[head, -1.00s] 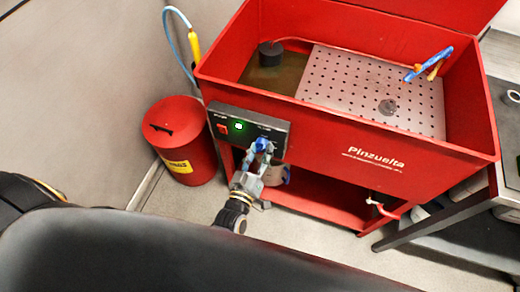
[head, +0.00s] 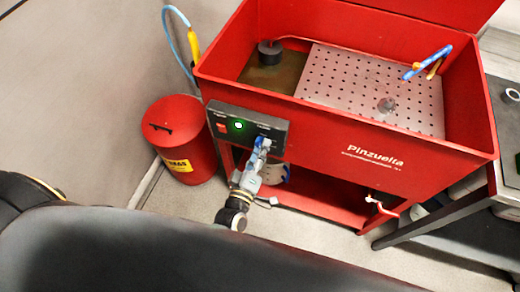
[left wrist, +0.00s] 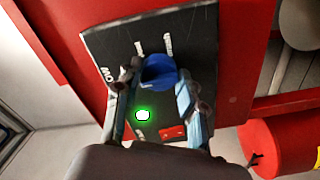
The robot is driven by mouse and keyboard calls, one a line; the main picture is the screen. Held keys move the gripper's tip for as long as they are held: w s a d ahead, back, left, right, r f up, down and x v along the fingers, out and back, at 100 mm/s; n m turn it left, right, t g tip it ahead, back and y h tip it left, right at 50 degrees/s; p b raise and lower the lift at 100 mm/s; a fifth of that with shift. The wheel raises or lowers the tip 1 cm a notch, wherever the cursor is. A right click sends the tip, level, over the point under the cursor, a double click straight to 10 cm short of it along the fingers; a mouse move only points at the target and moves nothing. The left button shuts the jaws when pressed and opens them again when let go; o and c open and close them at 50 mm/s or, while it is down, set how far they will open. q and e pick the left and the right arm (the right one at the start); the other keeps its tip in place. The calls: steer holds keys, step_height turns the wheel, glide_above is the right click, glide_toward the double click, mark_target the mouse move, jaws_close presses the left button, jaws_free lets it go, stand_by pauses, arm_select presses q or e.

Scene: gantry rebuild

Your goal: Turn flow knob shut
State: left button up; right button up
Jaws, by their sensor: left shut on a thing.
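The flow knob is a blue knob (left wrist: 158,72) on the dark control panel (head: 225,117) at the front left of the red parts washer (head: 330,135). The panel also shows in the left wrist view (left wrist: 192,45), with white lettering around the knob. My left gripper (head: 262,146) reaches up to the panel's right part. In the left wrist view its fingers (left wrist: 157,80) stand on either side of the knob, shut on it. The gripper mostly hides the knob in the head view. My right gripper is in neither view.
A green light (head: 239,125) glows on the panel beside a red switch (head: 222,127). A red bin (head: 178,135) stands left of the washer. A blue and orange tool (head: 430,65) is at the basin's right rim. A dark bench (head: 440,225) stands at right.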

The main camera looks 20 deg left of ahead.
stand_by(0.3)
arm_select(q)
steer(key=o, duration=1.2)
steer(key=shift+c, duration=0.2)
steer(key=shift+s, duration=0.1)
steer(key=s, duration=1.1)
steer(key=shift+s+a, duration=0.25)
steer(key=shift+s, duration=0.15)
